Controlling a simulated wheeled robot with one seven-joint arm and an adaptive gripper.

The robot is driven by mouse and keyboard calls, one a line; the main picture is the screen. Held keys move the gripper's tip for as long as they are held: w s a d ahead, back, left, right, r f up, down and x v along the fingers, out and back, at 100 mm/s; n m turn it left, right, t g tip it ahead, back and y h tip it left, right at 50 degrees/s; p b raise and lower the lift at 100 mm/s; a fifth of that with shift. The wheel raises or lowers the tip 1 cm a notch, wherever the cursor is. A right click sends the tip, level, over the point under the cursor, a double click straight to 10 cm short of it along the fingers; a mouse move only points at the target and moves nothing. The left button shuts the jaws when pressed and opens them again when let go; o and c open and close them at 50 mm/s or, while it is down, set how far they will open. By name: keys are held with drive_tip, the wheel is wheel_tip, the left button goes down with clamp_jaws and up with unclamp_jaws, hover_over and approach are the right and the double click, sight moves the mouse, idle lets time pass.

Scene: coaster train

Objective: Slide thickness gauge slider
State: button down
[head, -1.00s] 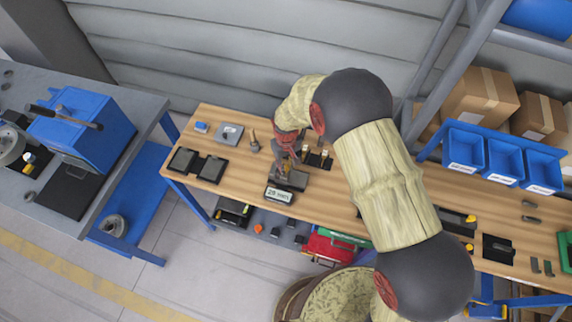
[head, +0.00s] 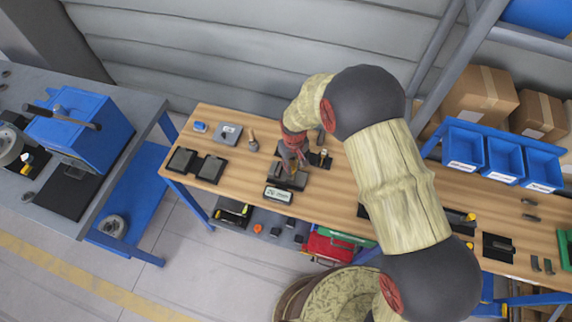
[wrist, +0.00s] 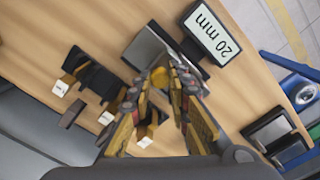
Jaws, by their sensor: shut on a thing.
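The thickness gauge has a dark grey base (head: 297,182) on the wooden bench, with a display box (head: 278,195) in front of it. In the wrist view the display (wrist: 216,33) reads 20 mm, and part of the grey base (wrist: 152,50) shows beside it. My gripper (head: 291,168) is over the gauge, pointing down. In the wrist view my gripper (wrist: 162,75) has its fingertips together around the slider, seen as a small orange-yellow piece (wrist: 157,77). The fingers hide most of the slider and its contact with the gauge.
Small labelled blocks in dark holders (wrist: 95,75) stand close behind the gauge. Two dark plates (head: 197,164), a grey plate (head: 228,134) and a small wooden-looking peg (head: 252,141) lie to the left. Blue bins (head: 503,160) are at the right. Bare bench lies left of the display.

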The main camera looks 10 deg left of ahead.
drive_tip(key=c, duration=1.7)
unclamp_jaws()
drive_tip(key=shift+o, duration=0.2)
drive_tip(key=shift+r, duration=0.1)
wheel_tip(320, 180, up, 12)
drive_tip(key=shift+d, duration=0.1)
drive_tip(key=s+d+r+m+t+b, duration=0.2)
drive_tip(key=s+d+b, duration=0.4)
drive_tip(key=d, duration=0.3)
drive_tip(key=s+d+r+m+t+b, duration=0.1)
drive_tip(key=s+d+r+m+b, duration=0.2)
drive_tip(key=d, duration=0.7)
drive_tip(key=s+d+r+m+t+b, duration=0.2)
drive_tip(key=s+d+r+b, duration=0.3)
drive_tip(key=s+d+b, duration=0.4)
drive_tip(key=s+m+b, duration=0.1)
drive_tip(key=s, duration=0.1)
drive_tip(key=shift+s+d+r+t, duration=0.2)
drive_tip(key=shift+s+r+t, duration=0.1)
drive_tip(key=shift+r, duration=0.05)
